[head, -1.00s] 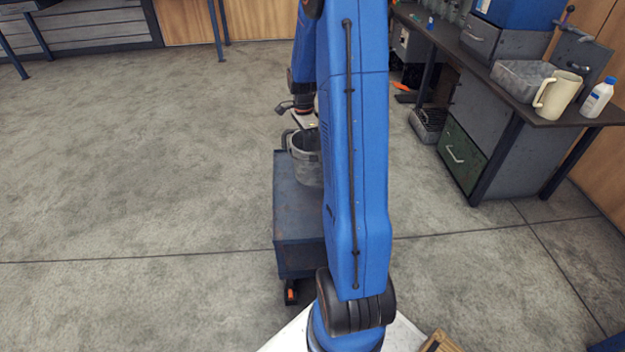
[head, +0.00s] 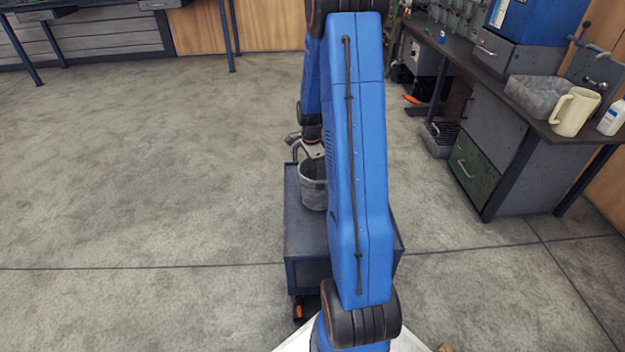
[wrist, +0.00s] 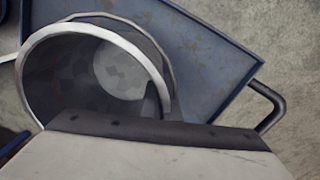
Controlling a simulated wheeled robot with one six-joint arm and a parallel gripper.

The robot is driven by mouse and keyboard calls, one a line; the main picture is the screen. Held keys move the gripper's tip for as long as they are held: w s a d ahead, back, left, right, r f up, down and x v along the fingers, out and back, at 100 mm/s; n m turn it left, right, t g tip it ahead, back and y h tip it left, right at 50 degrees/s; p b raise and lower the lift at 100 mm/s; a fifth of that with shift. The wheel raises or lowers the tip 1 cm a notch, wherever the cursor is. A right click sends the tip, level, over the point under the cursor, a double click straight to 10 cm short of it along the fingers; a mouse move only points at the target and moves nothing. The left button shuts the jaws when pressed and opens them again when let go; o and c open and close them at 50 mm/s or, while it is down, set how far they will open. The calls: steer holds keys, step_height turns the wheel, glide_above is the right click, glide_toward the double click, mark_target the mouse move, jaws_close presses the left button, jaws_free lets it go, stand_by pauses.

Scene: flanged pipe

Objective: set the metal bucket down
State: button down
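The metal bucket (head: 313,193) is grey and upright over the top of the blue cart (head: 298,235); my arm hides part of both in the head view. In the wrist view I look into the open bucket (wrist: 75,80), with its pale rim at the left and the cart top (wrist: 215,60) below. My gripper (head: 312,152) is at the bucket's rim. A dark finger (wrist: 152,103) reaches inside, against the bucket's wall, and the gripper looks shut on it. The other finger is hidden. I cannot tell whether the bucket's base touches the cart.
A workbench (head: 480,75) at the right carries a grey bin (head: 537,97), a cream jug (head: 575,112) and a white bottle (head: 612,118). A dark handle (wrist: 268,105) sticks out from the cart's edge. The floor left of the cart is clear.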

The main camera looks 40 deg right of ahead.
steer(key=shift+f, duration=1.25)
steer(key=c, duration=2)
jaws_free()
steer(key=shift+f, duration=0.1)
